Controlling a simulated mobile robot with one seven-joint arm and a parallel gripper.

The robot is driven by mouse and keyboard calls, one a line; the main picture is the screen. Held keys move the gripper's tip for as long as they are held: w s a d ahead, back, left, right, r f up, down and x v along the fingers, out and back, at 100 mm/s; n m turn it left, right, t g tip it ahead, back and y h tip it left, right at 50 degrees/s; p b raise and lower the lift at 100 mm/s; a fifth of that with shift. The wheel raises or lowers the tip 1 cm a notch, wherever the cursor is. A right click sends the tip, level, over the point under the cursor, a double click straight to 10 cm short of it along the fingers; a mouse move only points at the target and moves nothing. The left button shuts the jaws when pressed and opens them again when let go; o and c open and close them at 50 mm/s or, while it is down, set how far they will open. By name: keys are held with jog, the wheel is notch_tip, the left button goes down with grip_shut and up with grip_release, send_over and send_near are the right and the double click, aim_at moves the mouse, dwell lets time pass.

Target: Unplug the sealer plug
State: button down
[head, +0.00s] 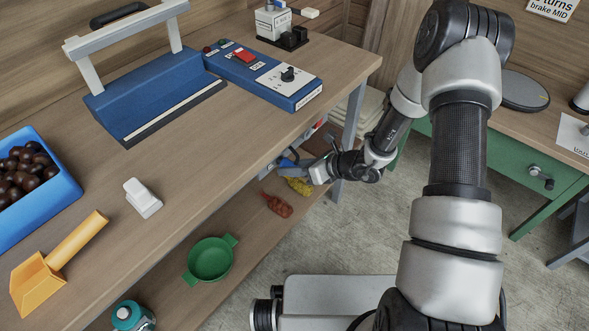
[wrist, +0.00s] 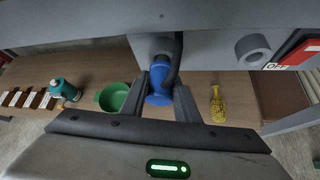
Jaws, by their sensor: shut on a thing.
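The blue sealer plug (wrist: 160,82) is between the two fingers of my gripper (wrist: 159,96) in the wrist view, with a black cord (wrist: 178,55) running up beside it. My gripper is shut on it. The plug's far end is against or just in front of a grey socket (wrist: 148,44) on the panel; I cannot tell whether it is seated. In the head view my gripper (head: 302,166) is below the table's front edge near the right leg, and the plug is mostly hidden. The blue sealer (head: 155,88) stands on the table.
A second round socket (wrist: 253,49) and a red OFF switch (wrist: 301,52) sit right of the plug. The table leg (head: 351,125) is close to my wrist.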

jog(key=shift+w+a, duration=0.45)
jog(key=shift+a, duration=0.1)
jog(key=c, duration=1.3)
grip_release()
jog(key=p+v, duration=0.3)
jog(key=v, duration=1.4)
jog(key=shift+d, duration=0.15)
jog(key=shift+r, duration=0.15)
